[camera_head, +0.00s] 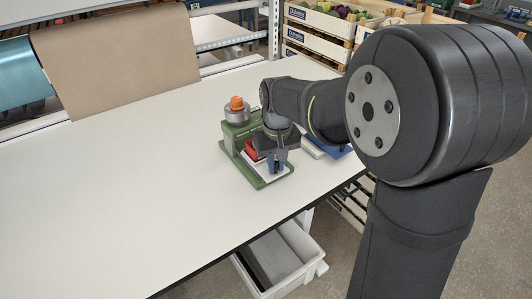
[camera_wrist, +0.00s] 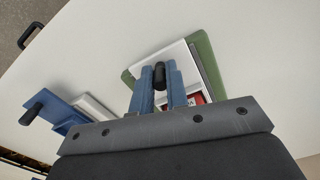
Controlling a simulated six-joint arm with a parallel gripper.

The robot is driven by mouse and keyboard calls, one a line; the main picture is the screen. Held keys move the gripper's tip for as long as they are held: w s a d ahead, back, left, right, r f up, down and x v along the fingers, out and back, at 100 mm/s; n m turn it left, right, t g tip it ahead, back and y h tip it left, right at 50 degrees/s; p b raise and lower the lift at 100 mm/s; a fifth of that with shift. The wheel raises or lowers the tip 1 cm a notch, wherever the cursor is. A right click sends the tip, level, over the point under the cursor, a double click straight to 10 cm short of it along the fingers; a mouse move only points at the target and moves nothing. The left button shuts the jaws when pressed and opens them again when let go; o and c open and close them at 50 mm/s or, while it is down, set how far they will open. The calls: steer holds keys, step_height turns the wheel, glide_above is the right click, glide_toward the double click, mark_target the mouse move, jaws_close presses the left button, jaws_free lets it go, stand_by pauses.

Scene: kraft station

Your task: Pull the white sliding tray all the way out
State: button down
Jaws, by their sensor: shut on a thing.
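The white sliding tray (camera_wrist: 178,52) shows in the wrist view as a pale plate on a green base, partly covered by my gripper. In the head view the tray (camera_head: 264,171) lies at the front of the green machine (camera_head: 240,131), low on its base. My gripper (camera_wrist: 160,78) has blue fingers shut on a black knob (camera_wrist: 159,74) that stands at the tray. In the head view my gripper (camera_head: 277,163) points down over the tray. How far the tray is out of the machine is hard to tell.
An orange piece (camera_head: 237,103) sits on a grey cylinder on the machine. A blue device with a black handle (camera_wrist: 31,113) stands beside the machine, near the table's edge. The white table (camera_head: 130,200) is clear to the left and front. A bin (camera_head: 275,262) stands below.

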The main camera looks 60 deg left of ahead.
steer(key=d, duration=0.4)
steer(key=shift+d, duration=0.2)
steer(key=c, duration=1.4)
jaws_free()
steer(key=shift+d, duration=0.15)
steer(key=shift+r, duration=0.55)
step_height(320, 180, up, 16)
steer(key=shift+r, duration=0.15)
